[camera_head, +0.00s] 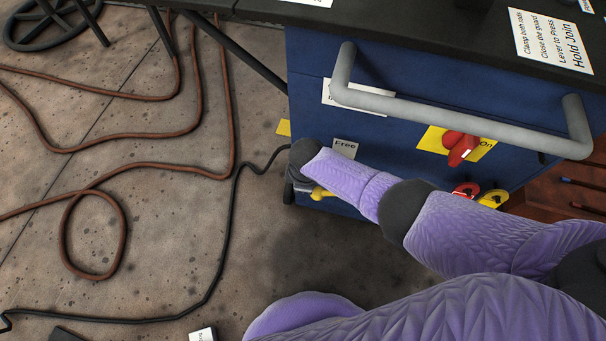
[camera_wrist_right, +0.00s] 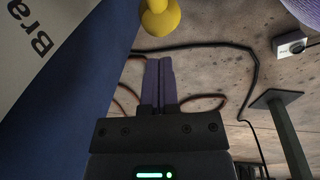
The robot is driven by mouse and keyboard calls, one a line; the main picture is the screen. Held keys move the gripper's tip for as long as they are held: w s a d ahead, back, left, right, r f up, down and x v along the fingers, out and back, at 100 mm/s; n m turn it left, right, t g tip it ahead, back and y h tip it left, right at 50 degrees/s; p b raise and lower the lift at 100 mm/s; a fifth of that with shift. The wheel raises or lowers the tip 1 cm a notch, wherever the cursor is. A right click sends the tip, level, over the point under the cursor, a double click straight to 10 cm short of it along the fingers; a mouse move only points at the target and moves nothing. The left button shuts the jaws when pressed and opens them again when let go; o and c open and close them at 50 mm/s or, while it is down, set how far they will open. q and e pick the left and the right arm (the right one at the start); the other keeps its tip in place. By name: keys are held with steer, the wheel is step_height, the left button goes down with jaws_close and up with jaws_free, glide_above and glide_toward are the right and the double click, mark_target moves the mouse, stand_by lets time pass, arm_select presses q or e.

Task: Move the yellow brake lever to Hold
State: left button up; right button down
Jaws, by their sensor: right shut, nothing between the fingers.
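The yellow brake lever (camera_head: 320,193) shows low on the front of the blue cabinet, partly hidden by my right arm. Its rounded yellow end also shows at the top of the right wrist view (camera_wrist_right: 160,20). A "Free" label (camera_head: 344,148) is on the cabinet above it; no "Hold" position label can be read near the lever. My right gripper (camera_wrist_right: 158,62) is shut and empty, its two fingers together and pointing towards the lever, with a gap seen between tips and yellow end. In the head view the fingers are mostly hidden behind the wrist. My left gripper is out of view.
The blue cabinet (camera_head: 310,95) has a grey bar handle (camera_head: 460,115) across its front. A red switch (camera_head: 461,147) on a yellow "On" plate and red and yellow parts (camera_head: 492,198) sit to the right. Hoses (camera_head: 165,165) and a black cable (camera_head: 225,240) lie on the floor.

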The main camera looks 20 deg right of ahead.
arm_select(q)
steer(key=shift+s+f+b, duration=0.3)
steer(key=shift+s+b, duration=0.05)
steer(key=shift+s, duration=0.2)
arm_select(e)
steer(key=shift+s+d+f, duration=0.15)
steer(key=shift+f, duration=0.65)
